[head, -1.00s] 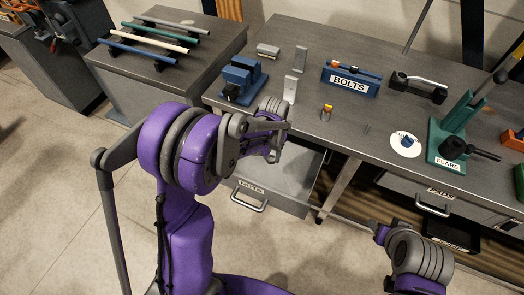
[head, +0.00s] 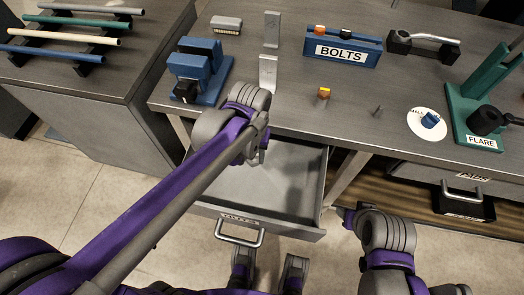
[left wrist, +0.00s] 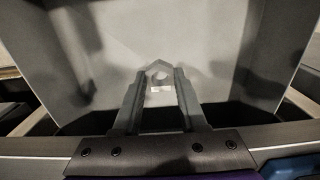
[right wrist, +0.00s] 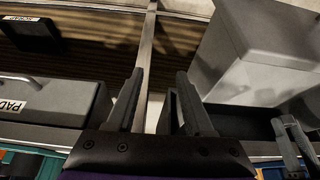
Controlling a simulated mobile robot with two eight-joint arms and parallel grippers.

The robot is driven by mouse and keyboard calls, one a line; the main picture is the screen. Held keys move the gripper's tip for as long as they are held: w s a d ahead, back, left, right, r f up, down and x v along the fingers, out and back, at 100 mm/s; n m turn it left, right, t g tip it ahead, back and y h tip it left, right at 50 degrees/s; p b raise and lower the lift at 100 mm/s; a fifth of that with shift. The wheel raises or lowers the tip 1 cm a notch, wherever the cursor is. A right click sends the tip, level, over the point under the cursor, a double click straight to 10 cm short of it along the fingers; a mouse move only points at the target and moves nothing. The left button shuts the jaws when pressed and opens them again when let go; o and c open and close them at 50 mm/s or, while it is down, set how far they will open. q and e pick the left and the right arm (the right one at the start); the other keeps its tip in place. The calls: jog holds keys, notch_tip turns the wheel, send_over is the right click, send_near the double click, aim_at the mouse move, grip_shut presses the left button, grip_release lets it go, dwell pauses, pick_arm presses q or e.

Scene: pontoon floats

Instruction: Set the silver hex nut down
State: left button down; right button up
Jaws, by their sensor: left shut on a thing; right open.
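The silver hex nut (left wrist: 159,68) is pinched upright between the fingertips of my left gripper (left wrist: 158,82) in the left wrist view, with the pale drawer floor beyond it. In the head view my left gripper (head: 257,152) is over the back of the open drawer (head: 305,222), labelled NUTS; its own wrist hides the nut there. The gap between nut and drawer floor is hard to judge. My right gripper (right wrist: 158,85) is open and empty, and in the head view it (head: 345,214) is right of the drawer.
The bench top (head: 290,115) above the drawer holds a blue vise (head: 198,75), a BOLTS rack (head: 342,50), a white disc (head: 424,118) and a green FLARE tool (head: 478,125). A closed drawer (head: 440,180) is at right. The open drawer's visible floor looks clear.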

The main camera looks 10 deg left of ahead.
pick_arm(q)
jog(key=b, duration=0.1)
send_over(255, 177)
notch_tip(255, 177, down, 6)
jog(key=shift+s+r, duration=0.1)
jog(key=shift+r, duration=0.15)
jog(key=shift+f+b, duration=0.65)
jog(key=shift+f, duration=1.4)
jog(key=shift+f, duration=0.1)
jog(key=shift+f, duration=0.15)
jog(key=shift+c, duration=2.3)
grip_release()
